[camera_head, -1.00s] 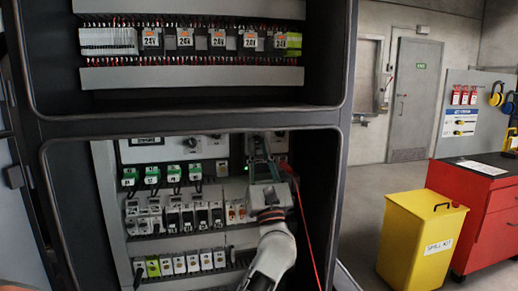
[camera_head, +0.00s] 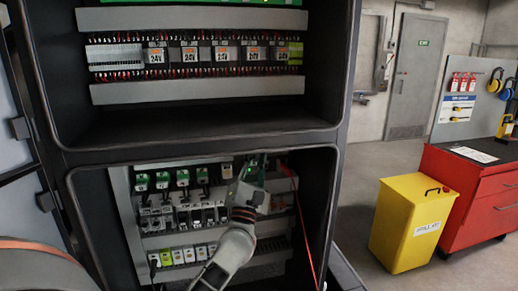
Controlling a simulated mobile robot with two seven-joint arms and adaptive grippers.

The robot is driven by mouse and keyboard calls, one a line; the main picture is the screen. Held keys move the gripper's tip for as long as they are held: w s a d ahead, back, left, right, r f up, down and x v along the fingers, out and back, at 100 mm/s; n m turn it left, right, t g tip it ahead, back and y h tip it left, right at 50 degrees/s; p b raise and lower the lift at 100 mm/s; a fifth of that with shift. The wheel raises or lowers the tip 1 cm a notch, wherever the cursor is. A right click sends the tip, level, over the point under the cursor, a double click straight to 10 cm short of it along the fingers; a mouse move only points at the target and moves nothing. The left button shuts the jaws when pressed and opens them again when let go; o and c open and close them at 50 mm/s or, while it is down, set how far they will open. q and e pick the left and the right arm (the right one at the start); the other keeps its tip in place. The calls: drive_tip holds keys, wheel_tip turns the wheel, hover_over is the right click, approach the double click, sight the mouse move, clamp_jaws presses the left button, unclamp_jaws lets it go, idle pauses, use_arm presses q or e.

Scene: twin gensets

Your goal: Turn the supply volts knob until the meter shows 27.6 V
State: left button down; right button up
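My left gripper (camera_head: 251,172) reaches up into the lower bay of the cabinet, its arm coming in from the bottom, left of centre. Its dark fingers are at the upper right of the bay, close to the equipment there. They blend into the background, so I cannot tell whether they are open, shut or touching anything. I cannot make out the supply volts knob; the gripper and the bay's top edge hide part of that area. No readable meter shows. My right gripper is not in view.
The cabinet frame (camera_head: 200,143) crosses above the lower bay. Green-topped modules (camera_head: 162,180) and breaker rows fill the bay. A red lead (camera_head: 303,225) hangs at its right side. A yellow bin (camera_head: 405,215) and red cabinet (camera_head: 470,200) stand right, with clear floor around them.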

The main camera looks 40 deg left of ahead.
use_arm(q)
drive_tip(key=shift+r+m+h, duration=0.1)
drive_tip(key=shift+m+h, duration=0.3)
drive_tip(key=shift+m, duration=0.1)
drive_tip(key=c, duration=2)
unclamp_jaws()
drive_tip(key=shift+o, duration=0.2)
drive_tip(key=v, duration=1.2)
